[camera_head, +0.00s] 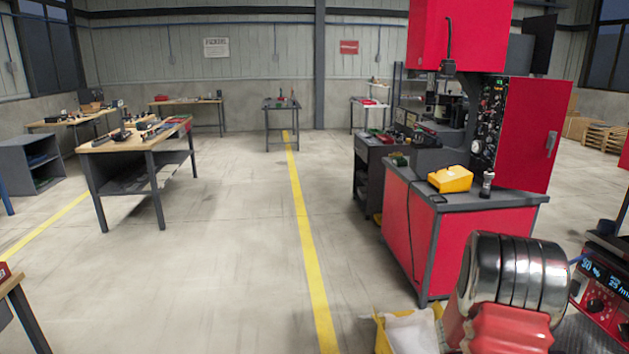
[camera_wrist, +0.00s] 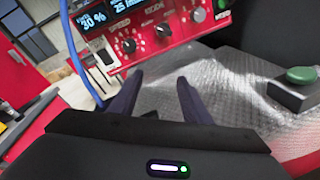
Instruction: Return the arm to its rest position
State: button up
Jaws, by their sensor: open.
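My gripper (camera_wrist: 160,78) shows in the wrist view with its two dark fingers apart and nothing between them. The fingers point toward a red control panel (camera_wrist: 175,45) with knobs and lit displays. A bare, textured metal surface (camera_wrist: 235,95) lies beyond and to the right of the fingers. I cannot tell the exact gap between the fingertips and the panel. The red panel also shows at the right edge of the head view (camera_head: 603,306). My gripper itself is not seen in the head view.
A green button (camera_wrist: 301,75) sits on a grey box at the wrist view's right. A blue cable (camera_wrist: 76,50) hangs left of the fingers. In the head view, a red machine cabinet (camera_head: 527,130) and red bench (camera_head: 470,245) stand right; the floor (camera_head: 220,260) left of centre is clear.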

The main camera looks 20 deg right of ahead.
jog(key=s+a+f+m+g+y, duration=0.1)
jog(key=s+a+m+y, duration=0.3)
jog(key=a, duration=0.5)
jog(key=s+a+f+m+g+y, duration=0.1)
jog(key=s+a+m+y, duration=0.25)
jog(key=a, duration=0.45)
jog(key=w+a+r+m+t+y, duration=0.1)
jog(key=w+a+r+t+y, duration=0.2)
jog(key=a, duration=0.9)
jog(key=w+a+r+m+t+y, duration=0.1)
jog(key=a+r+m+t+y, duration=0.2)
jog(key=a, duration=1)
jog(key=s+a+r+n+t+y, duration=0.1)
jog(key=a+r+n+t+y, duration=0.1)
jog(key=a+r+t, duration=0.4)
jog(key=a+r, duration=0.4)
jog(key=a, duration=0.3)
jog(key=shift+n, duration=0.35)
jog(key=shift+s+r, duration=0.1)
jog(key=shift+c, duration=1.6)
